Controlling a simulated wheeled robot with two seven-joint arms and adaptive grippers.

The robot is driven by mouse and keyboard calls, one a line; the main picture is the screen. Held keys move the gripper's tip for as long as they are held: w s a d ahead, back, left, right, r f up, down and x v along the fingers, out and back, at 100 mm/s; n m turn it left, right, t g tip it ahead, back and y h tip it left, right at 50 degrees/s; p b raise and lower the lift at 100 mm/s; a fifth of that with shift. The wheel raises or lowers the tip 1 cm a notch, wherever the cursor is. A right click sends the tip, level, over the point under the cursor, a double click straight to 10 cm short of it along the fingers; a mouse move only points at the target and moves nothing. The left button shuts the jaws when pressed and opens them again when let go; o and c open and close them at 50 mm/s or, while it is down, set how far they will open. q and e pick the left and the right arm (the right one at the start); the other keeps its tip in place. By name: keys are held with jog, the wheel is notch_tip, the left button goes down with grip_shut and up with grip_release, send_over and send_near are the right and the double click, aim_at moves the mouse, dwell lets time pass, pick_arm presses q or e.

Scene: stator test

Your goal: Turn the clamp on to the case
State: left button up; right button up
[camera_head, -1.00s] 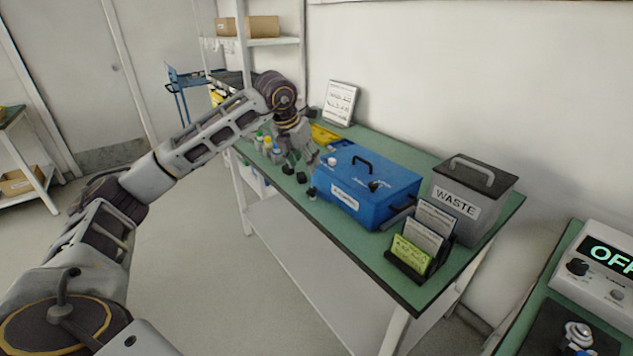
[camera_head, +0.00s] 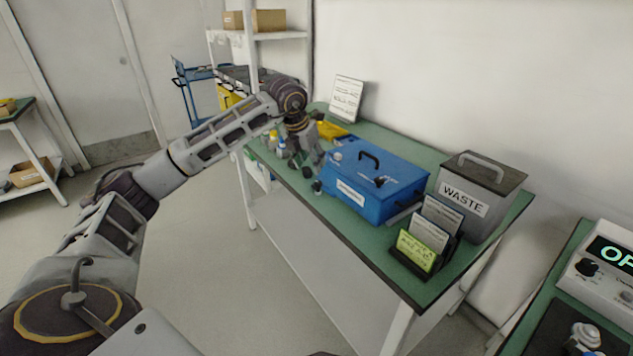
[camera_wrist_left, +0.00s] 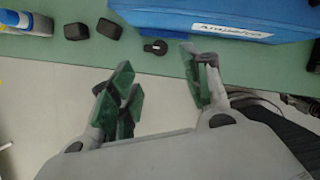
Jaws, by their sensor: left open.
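The blue case (camera_head: 345,207) sits closed on the green bench, with a black handle and a small black lever or knob (camera_head: 380,181) on its lid. Its labelled front edge shows at the top of the left wrist view (camera_wrist_left: 240,29). A black round knob-like piece with a white mark (camera_wrist_left: 155,46) is on the bench just in front of the case. I cannot tell which black part is the clamp. My left gripper (camera_wrist_left: 160,80), with green pads, is open and empty near the bench's front edge, before the case's left end (camera_head: 309,160).
Two black blocks (camera_wrist_left: 92,30) and small bottles (camera_head: 279,146) are left of the case. A grey waste bin (camera_head: 475,205) and a card holder (camera_head: 428,245) stand at its right. A control box with a display (camera_head: 605,262) is on another bench. The floor in front is clear.

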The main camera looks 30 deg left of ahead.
aim_at(317, 183)
pick_arm(q)
jog(key=b+x, duration=0.1)
jog(key=x, duration=0.7)
jog(key=shift+x, duration=0.9)
jog(key=shift+f, duration=0.15)
grip_shut()
pick_arm(e)
jog(key=r, duration=0.3)
jog(key=a+r, duration=0.1)
jog(key=shift+w+r, duration=0.15)
jog(key=shift+w, duration=0.1)
